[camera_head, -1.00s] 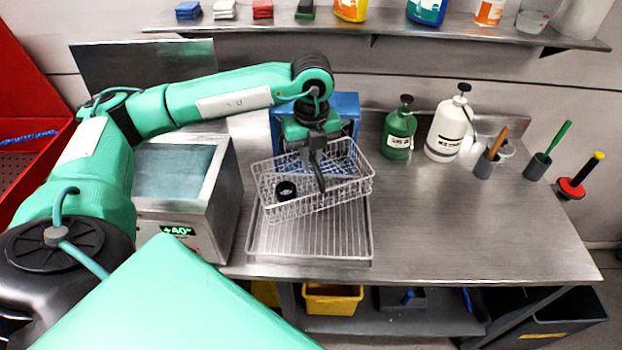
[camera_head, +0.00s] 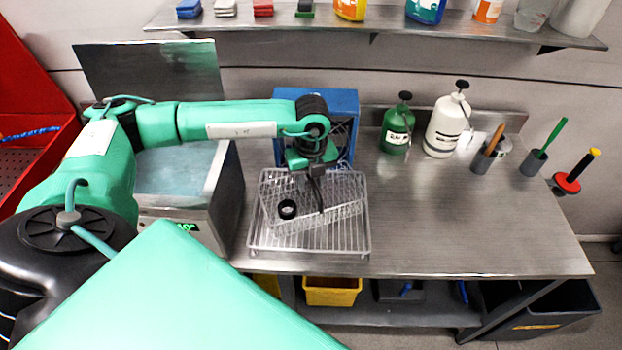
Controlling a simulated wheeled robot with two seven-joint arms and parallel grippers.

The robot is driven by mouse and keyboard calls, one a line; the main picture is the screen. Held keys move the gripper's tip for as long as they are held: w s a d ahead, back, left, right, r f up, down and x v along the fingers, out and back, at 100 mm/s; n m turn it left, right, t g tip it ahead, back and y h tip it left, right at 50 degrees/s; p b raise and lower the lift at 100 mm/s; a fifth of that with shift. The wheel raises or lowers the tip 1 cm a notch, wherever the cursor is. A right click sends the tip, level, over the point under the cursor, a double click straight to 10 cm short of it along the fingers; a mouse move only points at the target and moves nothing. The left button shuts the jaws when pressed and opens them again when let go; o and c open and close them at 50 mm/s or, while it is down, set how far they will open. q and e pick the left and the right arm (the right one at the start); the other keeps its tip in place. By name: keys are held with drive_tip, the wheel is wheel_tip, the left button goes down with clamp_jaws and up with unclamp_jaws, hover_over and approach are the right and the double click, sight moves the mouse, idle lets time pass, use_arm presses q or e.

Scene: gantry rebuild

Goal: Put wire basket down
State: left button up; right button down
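The wire basket (camera_head: 345,212) is a pale wire-mesh box with a small black ring-shaped part (camera_head: 287,209) inside it. It is on or just above the wire drying rack (camera_head: 351,246) on the steel bench; I cannot tell whether it fully rests there. My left gripper (camera_head: 319,200) reaches in from the left and points down at the basket's middle. Its fingers look close together at the basket, but whether they grip the wire is too small to tell. My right gripper is not in view.
A steel tank with bluish liquid (camera_head: 175,172) stands left of the rack, its lid raised. A blue box-shaped unit (camera_head: 345,103) stands behind. Green (camera_head: 397,127) and white (camera_head: 444,127) bottles and brush holders stand back right. The bench's right front (camera_head: 480,230) is clear.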

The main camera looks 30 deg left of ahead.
use_arm(q)
drive_tip(key=shift+r+b, duration=0.35)
drive_tip(key=shift+r, duration=0.15)
wheel_tip(320, 180, up, 11)
drive_tip(key=b, duration=0.3)
drive_tip(key=shift+b, duration=0.35)
